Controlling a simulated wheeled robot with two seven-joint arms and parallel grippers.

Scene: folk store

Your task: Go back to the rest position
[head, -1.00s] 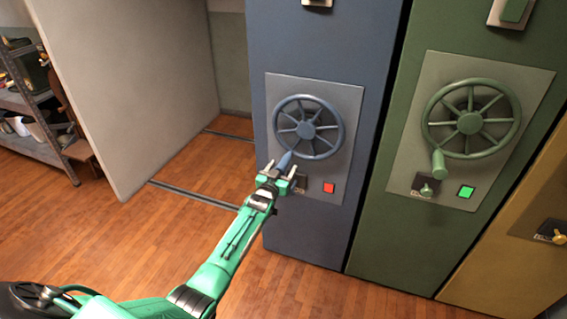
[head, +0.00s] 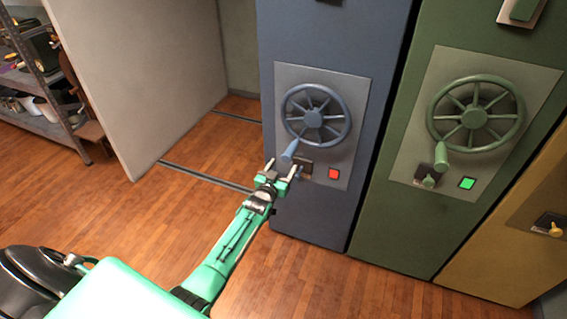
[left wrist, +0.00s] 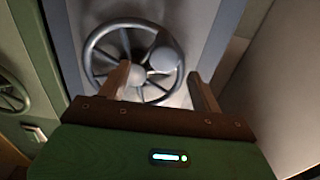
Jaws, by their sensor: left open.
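My left gripper (head: 279,171) is open and empty in the head view, in front of the blue cabinet and just below its blue handwheel (head: 314,115). The wheel's handle knob (head: 289,151) shows right above the fingertips; a small gap seems to lie between them. In the left wrist view the two fingers are spread apart, with the handwheel (left wrist: 99,61) beyond them. The fingers cover part of the wheel's lower rim there. My right gripper is in neither view.
The blue cabinet has a red lit button (head: 334,174). A green cabinet with a green handwheel (head: 475,117) and green lit button (head: 467,183) stands to its right, then a yellow cabinet (head: 510,255). A pale panel (head: 140,75) and shelves (head: 40,125) are left. Wooden floor (head: 110,200) is open.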

